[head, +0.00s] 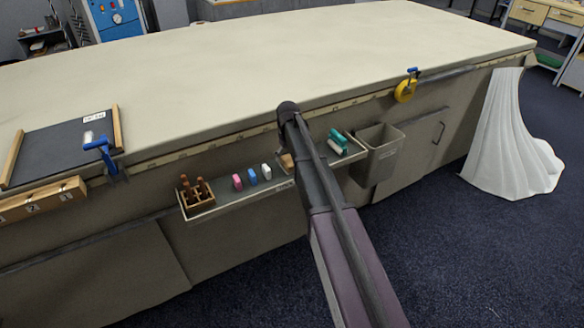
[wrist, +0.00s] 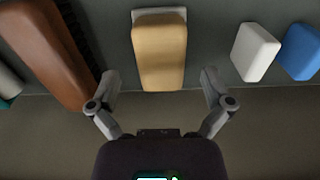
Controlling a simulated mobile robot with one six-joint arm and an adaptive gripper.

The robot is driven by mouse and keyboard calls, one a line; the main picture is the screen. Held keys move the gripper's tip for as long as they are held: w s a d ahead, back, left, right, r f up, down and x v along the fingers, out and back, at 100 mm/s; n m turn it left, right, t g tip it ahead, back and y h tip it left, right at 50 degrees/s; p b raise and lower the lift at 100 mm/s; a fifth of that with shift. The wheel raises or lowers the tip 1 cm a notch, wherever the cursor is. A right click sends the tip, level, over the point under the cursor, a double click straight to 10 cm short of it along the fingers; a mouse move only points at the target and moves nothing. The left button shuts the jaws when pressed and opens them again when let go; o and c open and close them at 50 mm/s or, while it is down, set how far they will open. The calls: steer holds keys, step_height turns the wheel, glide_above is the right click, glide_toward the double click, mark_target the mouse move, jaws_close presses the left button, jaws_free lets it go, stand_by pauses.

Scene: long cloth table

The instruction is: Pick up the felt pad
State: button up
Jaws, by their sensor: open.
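A tan block with a pale white layer along its far end, which looks like the felt pad (wrist: 160,50), lies on the grey tray in the wrist view. My gripper (wrist: 160,80) is open, with one finger on each side of the block's near end. The fingers look apart from it; the height gap cannot be told. In the head view a small part of the tan block (head: 287,161) shows beside my arm, which hides the rest and my fingers.
A brown brush (wrist: 55,45) lies left of the pad in the wrist view; a white block (wrist: 255,52) and a blue block (wrist: 299,52) lie right. The tray (head: 240,198) hangs below the table edge (head: 225,128), beside a grey bin (head: 376,155).

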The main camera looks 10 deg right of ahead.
steer(key=shift+f+b, duration=0.9)
steer(key=shift+f, duration=0.35)
steer(key=c, duration=1.2)
